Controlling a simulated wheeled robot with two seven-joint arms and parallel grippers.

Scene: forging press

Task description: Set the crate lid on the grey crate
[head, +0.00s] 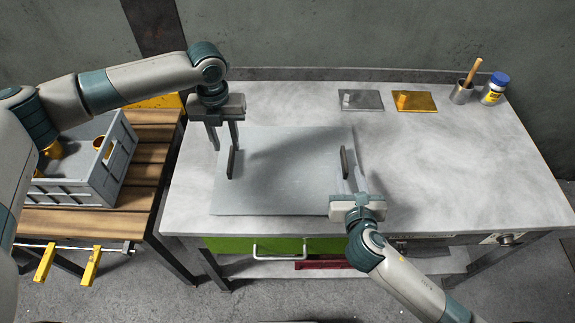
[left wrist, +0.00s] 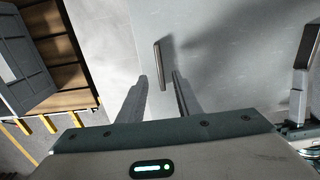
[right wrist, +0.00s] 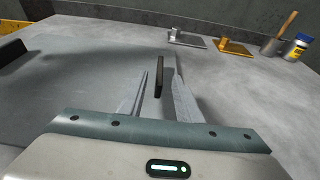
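The crate lid (head: 285,185) is a flat grey panel lying on the light table, with two dark upright handles. My left gripper (head: 222,145) is open just above and beside the left handle (head: 231,162); in the left wrist view that handle (left wrist: 168,62) stands ahead of the open fingers (left wrist: 160,80). My right gripper (head: 352,178) is open at the right handle (head: 344,161); in the right wrist view the handle (right wrist: 159,77) shows between the fingers, with no visible contact. The grey crate (head: 85,185) stands on the wooden bench at left, with yellow items inside, partly behind my left arm.
A grey metal plate (head: 361,100), a golden plate (head: 414,102), a cup with a wooden-handled tool (head: 462,93) and a blue-capped jar (head: 494,90) stand at the back right. Yellow clamps (head: 90,267) hang at the bench front. The table's right side is clear.

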